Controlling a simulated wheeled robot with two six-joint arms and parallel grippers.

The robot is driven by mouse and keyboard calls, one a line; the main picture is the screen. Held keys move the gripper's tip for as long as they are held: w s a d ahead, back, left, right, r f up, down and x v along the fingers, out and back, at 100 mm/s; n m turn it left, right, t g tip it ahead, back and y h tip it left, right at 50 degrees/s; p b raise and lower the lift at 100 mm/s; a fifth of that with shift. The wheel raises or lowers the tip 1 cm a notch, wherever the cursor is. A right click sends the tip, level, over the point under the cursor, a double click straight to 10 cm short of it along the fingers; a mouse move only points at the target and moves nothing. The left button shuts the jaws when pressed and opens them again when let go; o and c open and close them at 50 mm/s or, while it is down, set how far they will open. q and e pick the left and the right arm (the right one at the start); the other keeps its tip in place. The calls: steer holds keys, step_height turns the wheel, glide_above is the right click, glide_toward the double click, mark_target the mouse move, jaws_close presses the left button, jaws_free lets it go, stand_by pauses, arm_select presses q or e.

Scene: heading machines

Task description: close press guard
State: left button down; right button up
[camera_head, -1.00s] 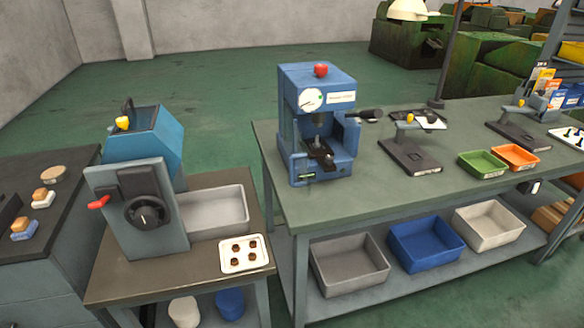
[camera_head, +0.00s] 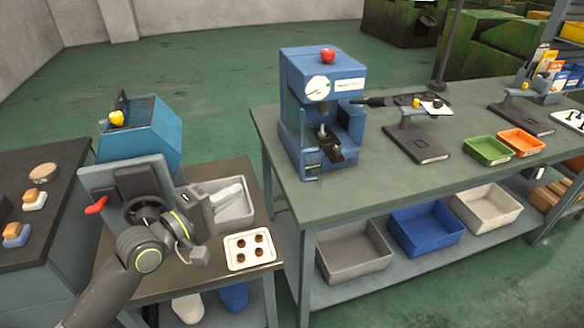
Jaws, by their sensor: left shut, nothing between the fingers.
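A dark lever (camera_head: 378,101) sticks out to the right. My left gripper (camera_head: 232,192) is shut and empty, in front of the other blue machine and over the grey tray, left of the press and apart from it. My right gripper is out of view.
The machine (camera_head: 145,135) with a red lever stands on the lower table, partly behind my left arm. A grey tray (camera_head: 240,210) and a white tray with brown parts (camera_head: 238,263) lie there. Green (camera_head: 487,152) and orange (camera_head: 521,143) trays sit on the bench (camera_head: 390,195).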

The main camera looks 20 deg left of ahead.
arm_select(q)
steer(key=w+d+p, duration=0.1)
steer(key=w+d, duration=0.7)
steer(key=w, duration=0.2)
steer(key=shift+d+r+p, duration=0.2)
steer(key=shift+d+p, duration=0.1)
steer(key=shift+d, duration=0.1)
